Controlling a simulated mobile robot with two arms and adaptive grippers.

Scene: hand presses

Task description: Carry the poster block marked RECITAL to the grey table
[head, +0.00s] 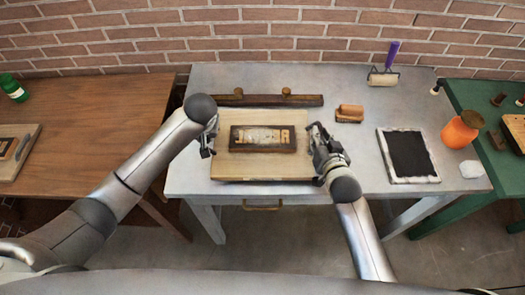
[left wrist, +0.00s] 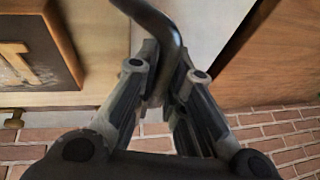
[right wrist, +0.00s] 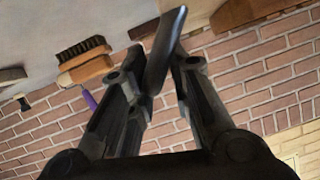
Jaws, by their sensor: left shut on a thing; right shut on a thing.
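A dark-framed poster block (head: 263,139) with pale lettering, too small to read, lies on a pale wooden board (head: 262,172). The board is over the front left part of the grey table (head: 365,100); I cannot tell whether it touches the top. My left gripper (head: 209,140) is at the board's left side, shut on a dark curved handle (left wrist: 158,30). My right gripper (head: 319,140) is at the right side, shut on a matching dark handle (right wrist: 165,48). The block's corner also shows in the left wrist view (left wrist: 40,55).
A dark rail (head: 265,100) with knobs lies behind the board. A brush (head: 349,113), a purple-handled roller (head: 383,78) and a black slab (head: 409,155) are to the right. An orange jar (head: 461,130) stands near the green table. A brown table (head: 100,110) adjoins on the left.

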